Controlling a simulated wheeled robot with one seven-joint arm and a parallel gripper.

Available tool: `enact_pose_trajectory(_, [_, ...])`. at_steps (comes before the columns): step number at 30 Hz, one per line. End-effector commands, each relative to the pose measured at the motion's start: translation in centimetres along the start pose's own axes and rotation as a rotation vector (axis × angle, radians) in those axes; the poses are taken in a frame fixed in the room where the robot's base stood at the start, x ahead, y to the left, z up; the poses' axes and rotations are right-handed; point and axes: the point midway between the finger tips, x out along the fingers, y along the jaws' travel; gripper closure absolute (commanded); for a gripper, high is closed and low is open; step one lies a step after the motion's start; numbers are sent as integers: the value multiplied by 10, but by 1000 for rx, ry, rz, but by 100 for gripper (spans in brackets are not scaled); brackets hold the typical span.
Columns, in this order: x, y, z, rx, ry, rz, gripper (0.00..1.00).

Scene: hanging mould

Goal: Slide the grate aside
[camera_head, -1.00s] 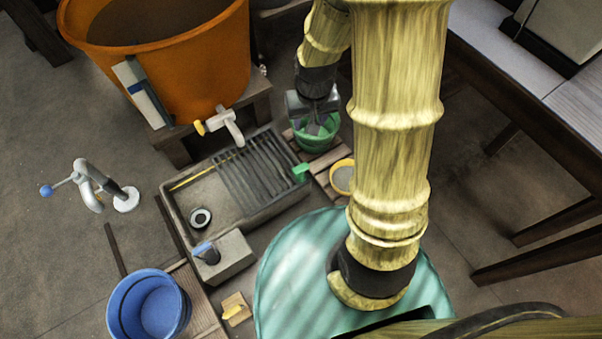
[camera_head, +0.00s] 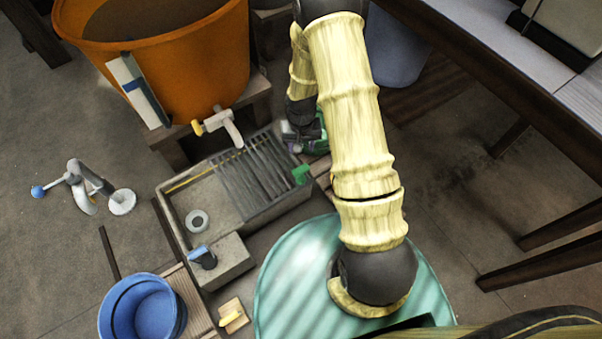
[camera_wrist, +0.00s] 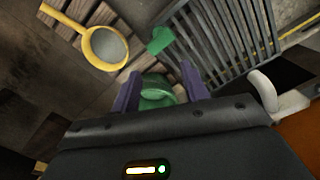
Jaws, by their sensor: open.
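The grate (camera_head: 258,172) is a set of dark parallel bars over the right part of a stone sink (camera_head: 196,184). A green tab (camera_head: 301,174) sits at its right edge. In the wrist view the grate (camera_wrist: 222,38) is at upper right, with the green tab (camera_wrist: 160,40) beside its left edge. My gripper (camera_wrist: 160,88) is open, with its purple fingers apart and pointing toward the tab, which is beyond the fingertips. A green rounded object (camera_wrist: 157,93) shows between the fingers; I cannot tell whether they touch it. In the head view my arm partly hides the gripper (camera_head: 297,140).
An orange tub (camera_head: 190,75) with a white tap (camera_head: 228,125) stands behind the sink. A yellow-rimmed round item (camera_wrist: 105,47) lies on wooden slats near the tab. A blue bucket (camera_head: 145,310) and a grey-white pipe tap (camera_head: 85,185) stand at left. A dark-legged table is at right.

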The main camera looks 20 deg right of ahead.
Motion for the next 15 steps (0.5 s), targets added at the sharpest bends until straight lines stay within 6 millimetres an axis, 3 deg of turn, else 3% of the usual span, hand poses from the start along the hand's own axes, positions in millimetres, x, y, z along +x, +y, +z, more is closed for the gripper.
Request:
enact_pose_trajectory(5, [10,0,0,0,-1,1,55])
enact_pose_trajectory(15, [65,0,1,-2,-1,1,55])
